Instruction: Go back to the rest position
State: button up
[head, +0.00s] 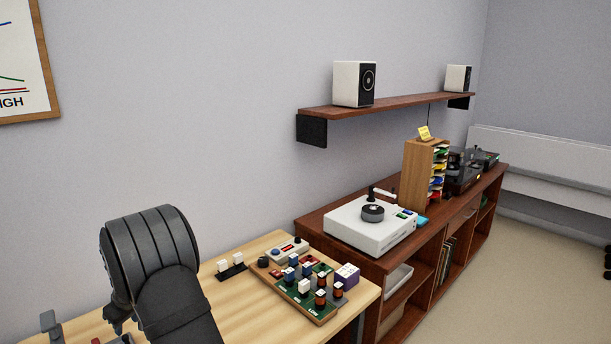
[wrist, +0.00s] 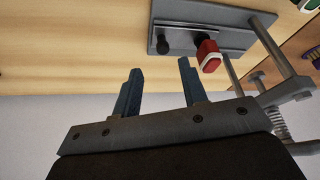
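In the wrist view my gripper (wrist: 160,68) shows two blue-grey fingers standing well apart. Nothing is between them. Past the fingertips lies the light wooden tabletop (wrist: 70,45), and the fingers look clear of the things on it. In the head view my dark arm fills the lower left, over the left part of the table (head: 245,286).
A grey metal plate (wrist: 205,14) with black knobs and a red-and-white piece (wrist: 209,56) is near my fingers. Metal posts and a spring (wrist: 279,122) stand right.

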aim_at(126, 336)
jog(key=x, duration=0.6)
jog(key=shift+a, duration=0.15)
